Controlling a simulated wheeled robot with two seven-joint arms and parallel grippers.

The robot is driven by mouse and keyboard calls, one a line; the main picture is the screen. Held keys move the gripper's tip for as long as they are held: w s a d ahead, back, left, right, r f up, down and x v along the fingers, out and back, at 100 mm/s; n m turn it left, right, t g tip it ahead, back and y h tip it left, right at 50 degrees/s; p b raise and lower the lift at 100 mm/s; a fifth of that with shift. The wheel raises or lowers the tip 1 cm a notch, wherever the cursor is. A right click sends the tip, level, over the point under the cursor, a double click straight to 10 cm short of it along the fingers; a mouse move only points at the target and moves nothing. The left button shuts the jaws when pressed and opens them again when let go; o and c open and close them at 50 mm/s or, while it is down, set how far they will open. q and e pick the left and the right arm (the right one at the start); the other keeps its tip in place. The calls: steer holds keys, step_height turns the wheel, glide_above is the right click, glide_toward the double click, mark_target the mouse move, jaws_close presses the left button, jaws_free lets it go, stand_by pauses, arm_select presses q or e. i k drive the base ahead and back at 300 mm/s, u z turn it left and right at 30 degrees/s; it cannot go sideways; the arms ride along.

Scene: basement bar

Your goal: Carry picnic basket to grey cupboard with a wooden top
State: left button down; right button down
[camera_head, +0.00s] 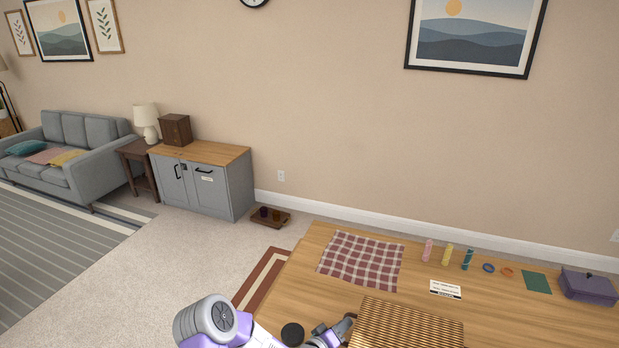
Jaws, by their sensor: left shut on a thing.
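The picnic basket (410,322) is a woven brown-and-tan thing at the bottom of the head view, on or just above the wooden table; its lower part is cut off by the picture edge. My left gripper (345,326) is at the basket's left edge and shut on it. The exact grip point is partly hidden. The grey cupboard with a wooden top (226,154) stands against the wall at the left, beyond the table. My right gripper is not in view.
A dark wooden box (175,130) stands on the cupboard's left part; the right part of its top is clear. A low tray (271,217) lies on the floor beside the cupboard. The table (300,275) holds a checked cloth (362,260), small rolls, a card and a purple box (588,287).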

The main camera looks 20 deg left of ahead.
mark_target(214, 150)
steer(key=k, duration=1)
steer(key=u, duration=1.8)
steer(key=i, duration=4.05)
